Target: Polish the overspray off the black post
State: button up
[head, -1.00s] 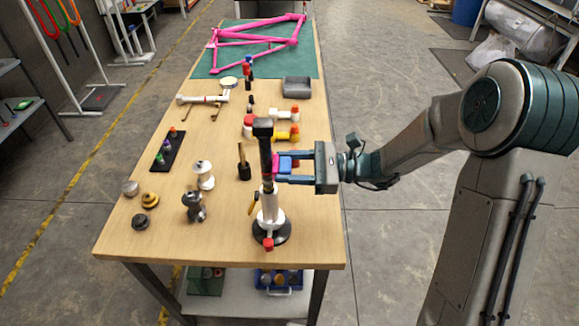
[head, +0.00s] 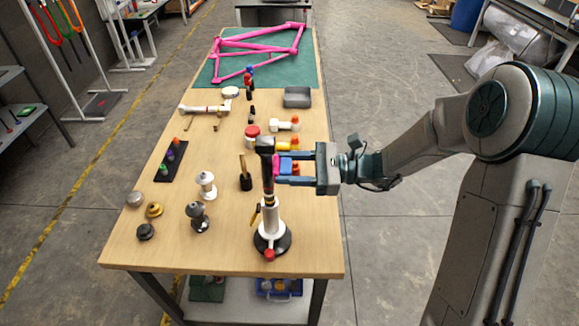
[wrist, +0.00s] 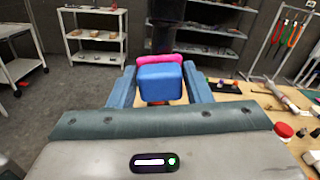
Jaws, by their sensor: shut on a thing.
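The black post (head: 267,172) stands upright in a white stand with a round black base near the table's front right. Pinkish-red overspray shows on the post beside the pad. My gripper (head: 289,167) comes in from the right at post height. It is shut on a blue block with a pink pad (wrist: 160,80). In the wrist view the pink face (wrist: 158,59) points away from my gripper, toward the dark post (wrist: 165,15). In the head view the pad is right beside the post; whether they touch I cannot tell.
A dark brush pot (head: 245,181), a white spool-like piece (head: 206,186) and a grey piece (head: 197,217) stand left of the post. Red- and yellow-capped items lie behind my gripper. A pink bike frame (head: 258,50) lies on a green mat at the back.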

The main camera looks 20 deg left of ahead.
jog(key=v, duration=0.6)
jog(key=shift+p, duration=0.4)
jog(key=v, duration=0.3)
dwell(0.7)
jog(key=x, duration=0.7)
jog(key=shift+p, duration=0.35)
jog(key=shift+x, duration=1.05)
dwell(0.5)
